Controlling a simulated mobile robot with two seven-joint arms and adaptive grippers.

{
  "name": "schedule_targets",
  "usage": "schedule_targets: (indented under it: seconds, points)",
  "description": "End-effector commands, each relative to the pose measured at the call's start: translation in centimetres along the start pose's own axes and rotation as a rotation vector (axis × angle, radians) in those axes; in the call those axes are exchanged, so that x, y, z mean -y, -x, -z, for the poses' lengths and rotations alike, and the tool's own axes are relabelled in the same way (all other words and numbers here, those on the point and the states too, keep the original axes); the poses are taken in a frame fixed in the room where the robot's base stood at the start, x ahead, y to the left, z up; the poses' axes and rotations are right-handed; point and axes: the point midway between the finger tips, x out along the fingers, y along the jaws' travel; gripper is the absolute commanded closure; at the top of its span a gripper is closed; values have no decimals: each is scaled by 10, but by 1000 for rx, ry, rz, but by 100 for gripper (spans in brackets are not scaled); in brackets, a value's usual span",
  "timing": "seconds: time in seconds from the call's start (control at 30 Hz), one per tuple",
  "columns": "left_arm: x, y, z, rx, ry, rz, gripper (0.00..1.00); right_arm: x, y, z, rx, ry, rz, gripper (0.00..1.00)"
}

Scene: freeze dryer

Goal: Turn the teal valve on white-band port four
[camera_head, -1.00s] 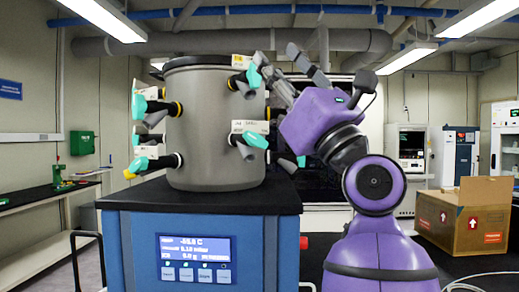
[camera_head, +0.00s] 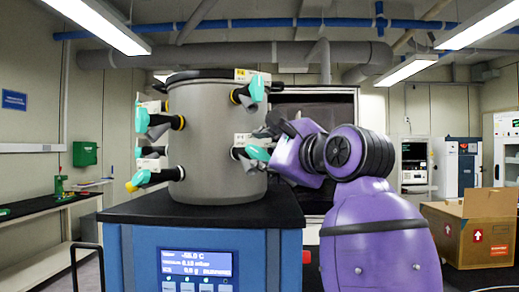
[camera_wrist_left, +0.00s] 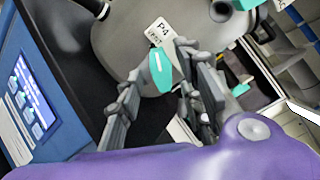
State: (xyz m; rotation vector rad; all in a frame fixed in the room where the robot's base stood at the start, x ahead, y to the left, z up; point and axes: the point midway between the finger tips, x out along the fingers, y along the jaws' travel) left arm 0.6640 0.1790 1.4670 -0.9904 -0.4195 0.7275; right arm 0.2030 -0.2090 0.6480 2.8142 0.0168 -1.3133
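The teal valve handle of the port tagged P4 (camera_wrist_left: 160,70) is on the lower right side of the grey drum. It also shows in the head view (camera_head: 257,154). Its white P4 label (camera_wrist_left: 160,31) is just beyond it in the wrist view; the port's band is hidden. My left gripper (camera_wrist_left: 163,66) is open, with its fingers on either side of the teal handle. In the head view the left gripper (camera_head: 279,128) is at the drum's right side, beside that valve. I cannot tell whether the fingers touch the handle. My right gripper is not in view.
The grey drum (camera_head: 214,140) stands on a blue cabinet with a black top (camera_head: 150,207). An upper teal valve (camera_head: 256,89) sits above the P4 port, and several more valves are on the drum's left. A cardboard box (camera_head: 480,228) stands at the right.

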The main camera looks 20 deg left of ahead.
Motion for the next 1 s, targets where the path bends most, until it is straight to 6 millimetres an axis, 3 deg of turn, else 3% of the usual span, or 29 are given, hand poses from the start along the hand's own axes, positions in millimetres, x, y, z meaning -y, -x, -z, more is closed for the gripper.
schedule_targets:
  seconds: [0.2,0.53,0.8,1.0]
  points:
    - [2,-24,-1,1,0,2,66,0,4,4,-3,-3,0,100]
    - [0,-29,0,1,-1,1,66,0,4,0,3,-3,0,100]
    - [0,-28,0,1,-1,1,100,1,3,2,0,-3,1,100]
    - [0,-28,0,1,-4,1,100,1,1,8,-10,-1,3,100]
